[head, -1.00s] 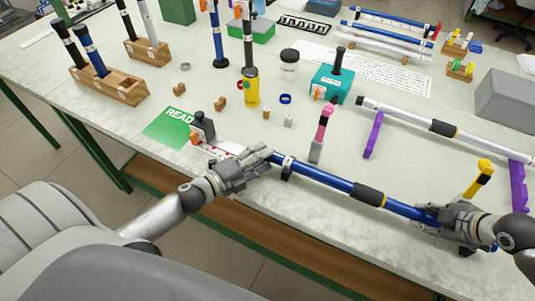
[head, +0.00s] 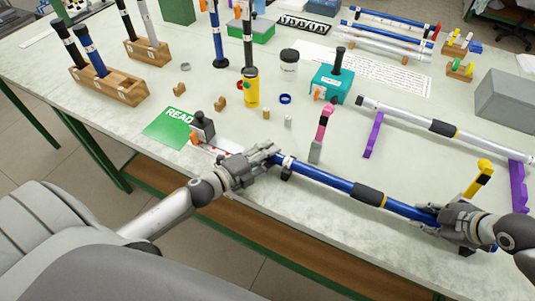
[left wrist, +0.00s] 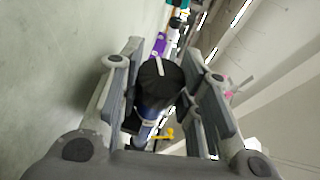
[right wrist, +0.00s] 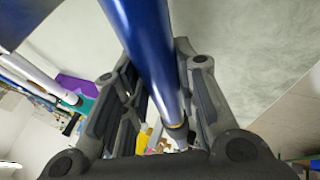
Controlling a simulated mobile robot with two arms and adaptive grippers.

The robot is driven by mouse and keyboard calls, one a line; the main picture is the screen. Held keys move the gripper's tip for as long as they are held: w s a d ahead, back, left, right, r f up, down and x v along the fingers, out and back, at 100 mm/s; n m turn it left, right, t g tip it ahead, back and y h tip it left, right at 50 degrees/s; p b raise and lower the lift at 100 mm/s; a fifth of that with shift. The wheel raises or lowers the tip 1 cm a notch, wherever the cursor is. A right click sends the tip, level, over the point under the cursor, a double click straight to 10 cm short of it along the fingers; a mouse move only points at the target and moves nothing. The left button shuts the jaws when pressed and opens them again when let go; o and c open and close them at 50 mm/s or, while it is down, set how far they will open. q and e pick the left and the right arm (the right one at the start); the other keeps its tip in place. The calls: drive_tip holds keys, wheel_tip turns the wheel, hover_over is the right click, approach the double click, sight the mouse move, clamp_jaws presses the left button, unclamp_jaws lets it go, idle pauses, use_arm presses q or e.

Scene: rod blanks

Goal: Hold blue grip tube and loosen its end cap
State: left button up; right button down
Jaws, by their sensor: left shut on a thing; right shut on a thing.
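The blue grip tube (head: 318,178) lies level along the front of the table, with a dark grip sleeve (head: 367,194) near its middle. My left gripper (head: 270,153) is shut around the tube's left end, hiding that end in the head view. The left wrist view shows the round black end cap (left wrist: 157,74) with a white mark, end-on between the fingers. My right gripper (head: 438,215) is shut on the tube near its right end. The right wrist view shows the blue tube (right wrist: 150,45) between those fingers. Any gap between cap and tube cannot be seen.
A black support (head: 287,173) stands under the tube beside my left gripper. A pink-topped upright (head: 323,125) and a yellow-topped one (head: 478,179) stand behind it. A white rod (head: 405,116) rests on purple stands behind. A green READ card (head: 168,128) lies left.

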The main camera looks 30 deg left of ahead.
use_arm(q)
drive_tip(key=shift+r+g, duration=0.1)
drive_tip(key=shift+g, duration=0.5)
drive_tip(key=shift+n, duration=0.3)
drive_tip(key=o, duration=0.8)
drive_tip(key=shift+c, duration=0.2)
drive_tip(key=shift+s, duration=0.15)
drive_tip(key=shift+v, duration=5.85)
drive_tip(key=shift+d+r, duration=0.1)
drive_tip(key=shift+r, duration=0.05)
use_arm(e)
drive_tip(key=c, duration=1.1)
unclamp_jaws()
